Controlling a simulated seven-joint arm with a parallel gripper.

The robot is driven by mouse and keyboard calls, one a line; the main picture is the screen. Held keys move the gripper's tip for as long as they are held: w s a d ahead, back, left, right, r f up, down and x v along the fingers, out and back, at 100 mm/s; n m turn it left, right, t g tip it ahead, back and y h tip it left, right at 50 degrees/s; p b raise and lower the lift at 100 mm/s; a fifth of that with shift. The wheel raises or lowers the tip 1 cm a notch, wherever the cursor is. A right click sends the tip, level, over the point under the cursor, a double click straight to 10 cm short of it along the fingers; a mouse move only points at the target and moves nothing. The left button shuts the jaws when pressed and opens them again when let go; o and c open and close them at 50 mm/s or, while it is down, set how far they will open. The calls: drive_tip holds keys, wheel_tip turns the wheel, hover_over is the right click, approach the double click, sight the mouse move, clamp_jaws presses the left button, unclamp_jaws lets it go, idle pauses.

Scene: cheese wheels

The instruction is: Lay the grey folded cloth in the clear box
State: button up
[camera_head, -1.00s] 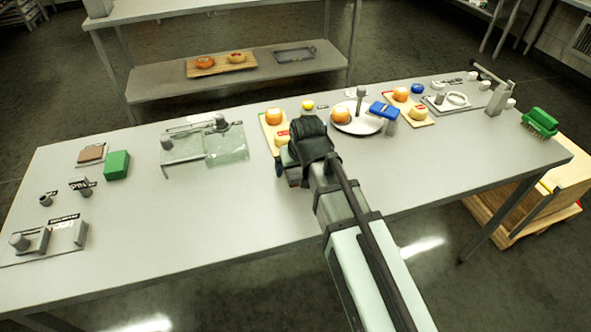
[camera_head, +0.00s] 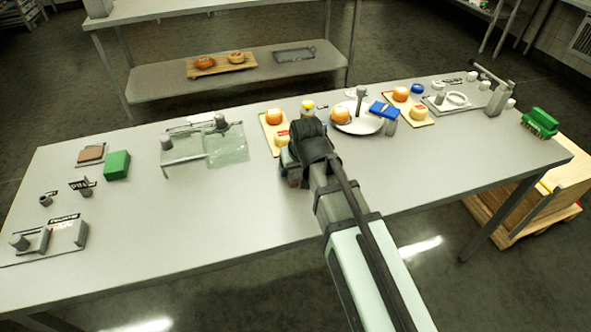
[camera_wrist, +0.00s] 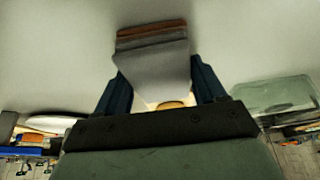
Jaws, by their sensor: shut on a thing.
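My gripper (camera_wrist: 160,88) is shut on the grey folded cloth (camera_wrist: 152,65), which lies between its two dark blue fingers in the wrist view. Brown and dark bands show along the cloth's far end. In the head view my gripper (camera_head: 292,172) is over the middle of the table, and the cloth is hidden there by my wrist. The clear box (camera_head: 226,147) stands on the table to the left of my gripper, apart from it. It also shows at the right of the wrist view (camera_wrist: 272,93).
A cutting board (camera_head: 268,132) with orange and yellow cheeses is just behind my gripper. A white plate (camera_head: 350,126) and a blue object (camera_head: 382,109) are to the right. A green block (camera_head: 117,165) is far left.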

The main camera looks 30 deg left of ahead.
drive_tip(key=shift+c, duration=1.4)
wheel_tip(320, 180, up, 9)
drive_tip(key=shift+r, duration=0.8)
